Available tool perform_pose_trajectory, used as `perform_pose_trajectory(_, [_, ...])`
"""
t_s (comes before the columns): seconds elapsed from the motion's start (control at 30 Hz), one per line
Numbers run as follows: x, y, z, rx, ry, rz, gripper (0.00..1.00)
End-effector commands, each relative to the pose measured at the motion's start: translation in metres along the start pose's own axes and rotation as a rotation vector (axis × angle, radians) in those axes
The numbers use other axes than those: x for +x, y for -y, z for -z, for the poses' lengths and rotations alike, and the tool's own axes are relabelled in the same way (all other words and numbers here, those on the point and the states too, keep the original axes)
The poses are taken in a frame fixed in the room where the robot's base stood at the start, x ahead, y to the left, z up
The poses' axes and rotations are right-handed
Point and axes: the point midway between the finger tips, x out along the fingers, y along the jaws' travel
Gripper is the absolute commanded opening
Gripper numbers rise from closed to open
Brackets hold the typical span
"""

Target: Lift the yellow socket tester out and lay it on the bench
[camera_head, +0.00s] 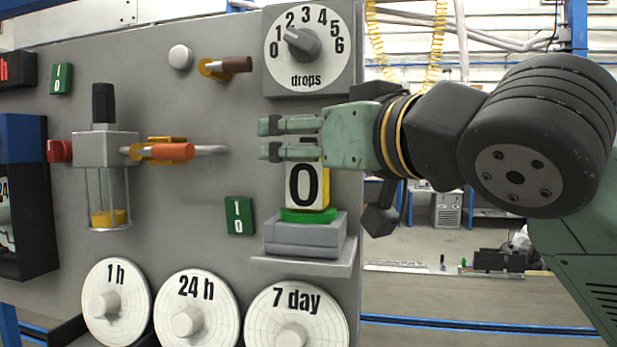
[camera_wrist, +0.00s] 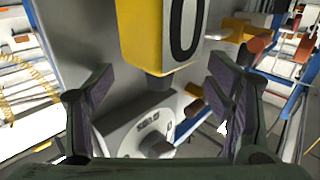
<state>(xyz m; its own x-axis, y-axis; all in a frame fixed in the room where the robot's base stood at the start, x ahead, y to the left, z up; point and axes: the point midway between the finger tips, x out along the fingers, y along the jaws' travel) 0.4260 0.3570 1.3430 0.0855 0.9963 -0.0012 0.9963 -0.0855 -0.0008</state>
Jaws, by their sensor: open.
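The yellow socket tester (camera_head: 307,187) has a white face marked 0 and a green foot. It stands upright in the grey socket (camera_head: 305,238) on a small shelf of the panel. My gripper (camera_head: 268,139) is open and points left, level with the tester's upper part and partly covering its top. In the wrist view the tester (camera_wrist: 165,40) shows at the top of the picture, with a dark stub on its end, roughly between the two spread fingers (camera_wrist: 160,72). I cannot tell whether a finger touches it. I cannot make out the bench with certainty.
The drops dial (camera_head: 306,50) is just above my gripper. An orange-handled valve (camera_head: 172,152) sticks out to the left of the fingertips. Open space lies right of the panel edge.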

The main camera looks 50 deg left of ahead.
Motion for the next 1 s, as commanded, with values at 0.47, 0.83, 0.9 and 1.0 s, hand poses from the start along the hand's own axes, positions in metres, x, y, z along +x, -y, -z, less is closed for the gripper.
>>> perform_pose_trajectory(0.47, [0.0024,-0.0003,-0.0004,0.000,0.000,0.000,0.59])
perform_pose_trajectory(0.83, [0.0023,-0.0005,-0.0005,0.000,0.000,-0.001,0.34])
perform_pose_trajectory(0.9, [0.0023,-0.0007,-0.0006,0.000,0.000,-0.001,0.30])
perform_pose_trajectory(1.0, [0.0024,-0.0010,-0.0008,0.001,0.001,-0.002,0.23])
